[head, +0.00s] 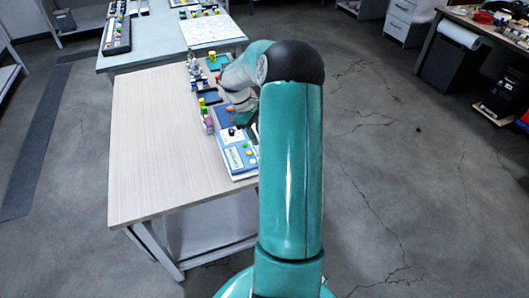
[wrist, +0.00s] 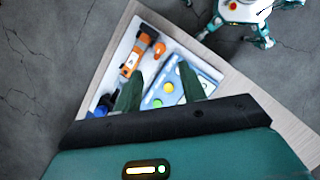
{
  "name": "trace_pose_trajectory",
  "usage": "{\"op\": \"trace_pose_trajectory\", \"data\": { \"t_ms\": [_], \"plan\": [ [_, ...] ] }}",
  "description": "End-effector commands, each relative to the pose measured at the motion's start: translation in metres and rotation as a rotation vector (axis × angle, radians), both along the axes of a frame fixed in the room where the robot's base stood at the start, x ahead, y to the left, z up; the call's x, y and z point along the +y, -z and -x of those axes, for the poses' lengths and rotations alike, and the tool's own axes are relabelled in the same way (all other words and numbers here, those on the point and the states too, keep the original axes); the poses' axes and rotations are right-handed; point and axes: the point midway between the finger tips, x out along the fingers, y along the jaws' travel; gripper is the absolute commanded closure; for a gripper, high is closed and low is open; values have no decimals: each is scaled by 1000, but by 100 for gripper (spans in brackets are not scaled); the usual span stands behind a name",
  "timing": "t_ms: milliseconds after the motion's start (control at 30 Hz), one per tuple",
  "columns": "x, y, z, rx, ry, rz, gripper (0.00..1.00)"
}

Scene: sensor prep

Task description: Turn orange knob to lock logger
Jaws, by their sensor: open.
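In the wrist view, an orange and black device (wrist: 138,55) lies on a white surface with a small round orange piece (wrist: 159,48), which looks like the knob, at its upper right. Which thing is the logger I cannot tell for sure. My gripper (wrist: 160,86) is open, its two dark green fingers apart above the white surface. The orange piece lies beyond the fingertips, with a visible gap in the picture. A light blue panel (wrist: 196,72) with green and yellow round buttons shows between and beside the fingers. In the head view my arm hides much of the gripper.
The wooden table (head: 150,135) has a wide bare area at left. Coloured small items (head: 207,117) line its right side, near a blue and white panel (head: 237,160). A second table (head: 150,57) stands behind. A dark cabinet (head: 450,62) is at right, with open floor between.

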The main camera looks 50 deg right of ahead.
Motion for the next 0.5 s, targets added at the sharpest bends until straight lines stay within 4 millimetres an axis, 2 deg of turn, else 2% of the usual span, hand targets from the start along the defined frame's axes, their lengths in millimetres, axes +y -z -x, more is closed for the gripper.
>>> {"op": "trace_pose_trajectory", "data": {
  "t_ms": [33, 300, 500],
  "plan": [
    [0, 11, 5, 2, 0, -4, 59],
    [-3, 58, 23, 0, -2, -4, 59],
    [-5, 78, 29, -2, -4, -1, 59]
  ]
}}
